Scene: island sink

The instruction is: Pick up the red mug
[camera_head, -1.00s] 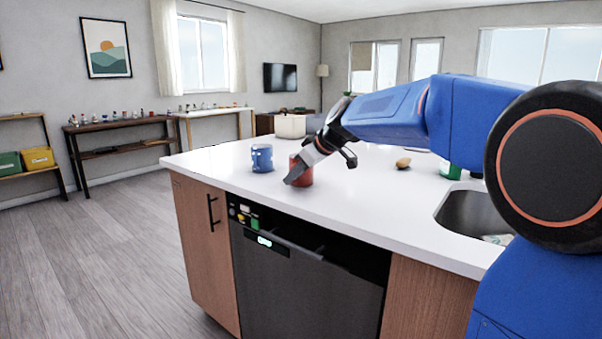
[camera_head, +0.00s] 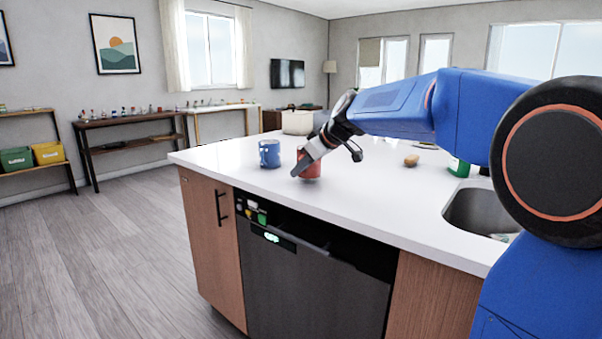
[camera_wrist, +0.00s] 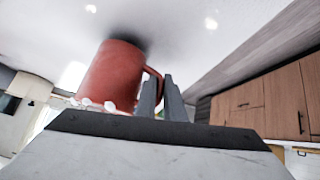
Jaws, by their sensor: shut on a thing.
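The red mug (camera_head: 311,168) is near the front edge of the white island counter (camera_head: 400,192). My gripper (camera_head: 297,172) reaches down to it at a slant from the upper right and covers part of it in the head view. In the wrist view the red mug (camera_wrist: 110,74) fills the upper left, with its handle at the fingers. My gripper (camera_wrist: 162,98) is shut on the handle there. A dark shadow lies on the counter beside the mug's end. Whether a small gap separates mug and counter is hard to tell.
A blue patterned mug (camera_head: 269,153) stands just left of the red mug. A brown oval item (camera_head: 411,160), a green container (camera_head: 458,167) and the sink (camera_head: 478,212) are to the right. A whitish box-shaped object (camera_head: 297,122) is behind. The counter front is clear.

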